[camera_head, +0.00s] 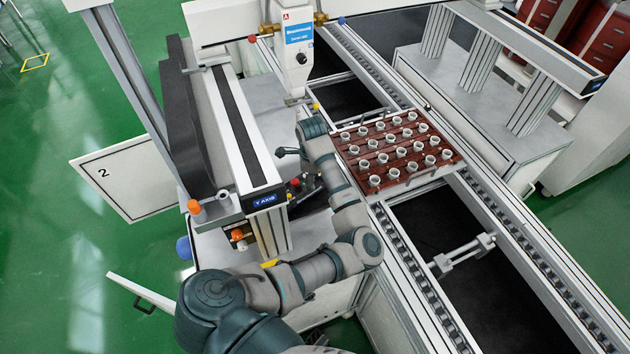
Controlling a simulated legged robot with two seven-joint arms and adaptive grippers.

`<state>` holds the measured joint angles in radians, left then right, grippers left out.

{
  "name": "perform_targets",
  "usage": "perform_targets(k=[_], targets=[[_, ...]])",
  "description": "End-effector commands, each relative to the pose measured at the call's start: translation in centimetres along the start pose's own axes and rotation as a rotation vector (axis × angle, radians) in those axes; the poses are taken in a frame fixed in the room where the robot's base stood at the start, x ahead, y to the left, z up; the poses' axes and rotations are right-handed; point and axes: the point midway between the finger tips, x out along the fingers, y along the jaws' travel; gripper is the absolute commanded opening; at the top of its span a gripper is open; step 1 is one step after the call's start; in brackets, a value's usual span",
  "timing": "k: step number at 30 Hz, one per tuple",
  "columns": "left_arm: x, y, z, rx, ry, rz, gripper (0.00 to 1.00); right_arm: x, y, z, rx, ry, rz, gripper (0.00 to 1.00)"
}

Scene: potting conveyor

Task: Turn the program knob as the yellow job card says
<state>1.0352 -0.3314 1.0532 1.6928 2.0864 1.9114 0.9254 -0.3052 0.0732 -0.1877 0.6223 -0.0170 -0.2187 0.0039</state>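My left arm comes in from the lower left, bends near the middle and reaches up beside the Y-axis beam. Its dark gripper (303,185) seems to be by the beam's front end, largely behind my own forearm. I cannot make out its fingertips or whether it holds anything. A small red button or cap (295,182) shows close to it. A black round knob (301,58) sits on the white dispensing head; I cannot tell whether it is the program knob. A small yellow piece (270,263) shows behind my arm; I cannot tell whether it is the job card. My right gripper is out of view.
A red-brown tray (345,152) with several pale cups sits on the conveyor (478,200). The Y-axis beam (232,130) stands left of my forearm. An orange knob (238,235) is below it. A panel marked 2 (140,178) sticks out left over green floor.

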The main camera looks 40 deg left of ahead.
Motion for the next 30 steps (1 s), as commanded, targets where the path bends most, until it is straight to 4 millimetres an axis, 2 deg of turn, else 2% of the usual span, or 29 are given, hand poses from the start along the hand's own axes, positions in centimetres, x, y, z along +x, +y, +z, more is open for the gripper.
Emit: perform_targets(k=[30], targets=[[-8.2,0.0,-0.6,0.005,0.001,-0.001,0.5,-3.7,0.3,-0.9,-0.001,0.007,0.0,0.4]])
